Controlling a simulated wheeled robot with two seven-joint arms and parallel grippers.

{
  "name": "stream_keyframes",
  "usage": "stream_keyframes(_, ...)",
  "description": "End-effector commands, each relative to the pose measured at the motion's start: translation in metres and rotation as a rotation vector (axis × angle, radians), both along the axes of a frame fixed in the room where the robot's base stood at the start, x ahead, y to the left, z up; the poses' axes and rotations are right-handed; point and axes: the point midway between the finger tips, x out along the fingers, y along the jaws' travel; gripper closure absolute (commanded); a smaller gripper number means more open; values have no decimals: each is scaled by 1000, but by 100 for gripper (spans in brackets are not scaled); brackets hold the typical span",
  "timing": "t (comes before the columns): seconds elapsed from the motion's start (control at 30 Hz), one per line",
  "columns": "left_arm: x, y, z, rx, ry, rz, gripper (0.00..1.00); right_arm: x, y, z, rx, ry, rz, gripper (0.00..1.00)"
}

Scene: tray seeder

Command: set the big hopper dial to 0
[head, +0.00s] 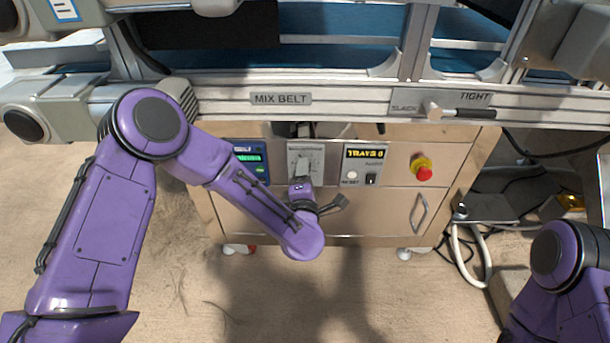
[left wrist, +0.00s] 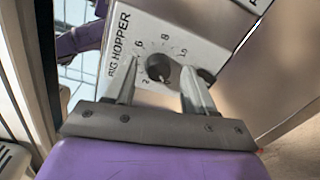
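The big hopper dial (left wrist: 159,74) is a small dark round knob on a pale plate (left wrist: 150,42) lettered "BIG HOPPER". Printed numbers from 2 to 10 run around it. I cannot read its setting for certain. My left gripper (left wrist: 155,78) is open, with one finger on either side of the knob in the left wrist view; I see no clear contact. In the head view my left gripper (head: 302,168) is in front of the plate (head: 318,152) and hides the knob. My right arm shows at the lower right, but its gripper is out of view.
Left of the plate is a blue unit with a green display (head: 250,158). Right of it are a "TRAYS" counter (head: 366,153) and a red stop button (head: 424,173). Above runs the "MIX BELT" rail (head: 220,100) with a tension lever (head: 465,112).

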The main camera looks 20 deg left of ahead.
Motion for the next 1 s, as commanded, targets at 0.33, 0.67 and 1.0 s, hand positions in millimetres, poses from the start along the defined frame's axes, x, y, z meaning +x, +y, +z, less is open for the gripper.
stream_keyframes(0.33,-25,-7,4,3,0,-4,45,0,0,7,0,0,0,100)
stream_keyframes(0.67,-93,-25,6,2,0,-2,45,0,0,16,0,0,0,100)
stream_keyframes(1.0,-102,-27,5,0,-1,0,45,0,0,16,0,0,0,100)
